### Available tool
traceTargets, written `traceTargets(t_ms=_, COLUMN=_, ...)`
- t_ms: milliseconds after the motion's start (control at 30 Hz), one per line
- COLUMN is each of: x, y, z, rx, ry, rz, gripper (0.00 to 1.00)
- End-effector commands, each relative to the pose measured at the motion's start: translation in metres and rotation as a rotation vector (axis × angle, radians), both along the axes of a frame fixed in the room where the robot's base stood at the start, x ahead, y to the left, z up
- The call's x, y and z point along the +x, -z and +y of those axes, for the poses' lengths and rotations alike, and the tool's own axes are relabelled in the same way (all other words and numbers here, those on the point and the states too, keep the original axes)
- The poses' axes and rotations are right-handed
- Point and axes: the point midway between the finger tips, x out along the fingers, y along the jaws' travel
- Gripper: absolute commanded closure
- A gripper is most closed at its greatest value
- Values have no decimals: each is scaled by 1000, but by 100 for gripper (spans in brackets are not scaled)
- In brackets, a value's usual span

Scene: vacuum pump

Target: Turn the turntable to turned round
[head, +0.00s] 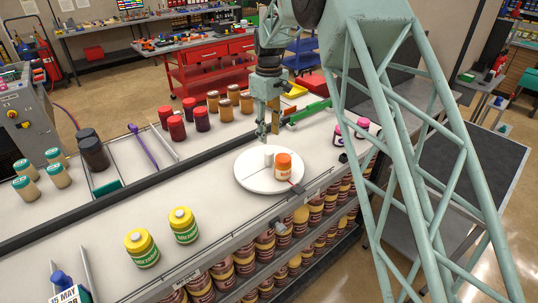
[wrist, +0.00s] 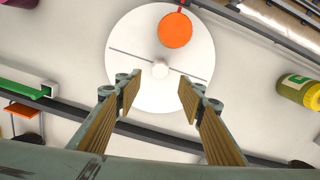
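The turntable is a round white disc (head: 255,178) on the white counter. In the wrist view the disc (wrist: 132,75) fills the top middle, with a pale central knob (wrist: 160,69) and a thin dark line across it. An orange jar (head: 283,168) stands on the disc, off centre; its orange lid (wrist: 175,30) shows from above in the wrist view. A small red tab (head: 297,188) sits at the disc's near right edge. My gripper (head: 268,136) is above the disc's far side, pointing down. In the wrist view my gripper (wrist: 158,95) is open and empty, its fingers apart below the knob.
Yellow jars (head: 184,226) stand left of the turntable near the front edge. Red and dark jars (head: 177,128) stand behind it. The counter immediately left of the disc is clear.

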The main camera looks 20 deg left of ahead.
Motion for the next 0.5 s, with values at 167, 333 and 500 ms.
traceTargets(t_ms=167, x=-1, y=23, z=0, rx=-2, ry=0, rz=2, gripper=64)
traceTargets(t_ms=333, x=0, y=46, z=0, rx=-1, ry=0, rz=1, gripper=64)
traceTargets(t_ms=500, x=-1, y=69, z=0, rx=-2, ry=0, rz=2, gripper=64)
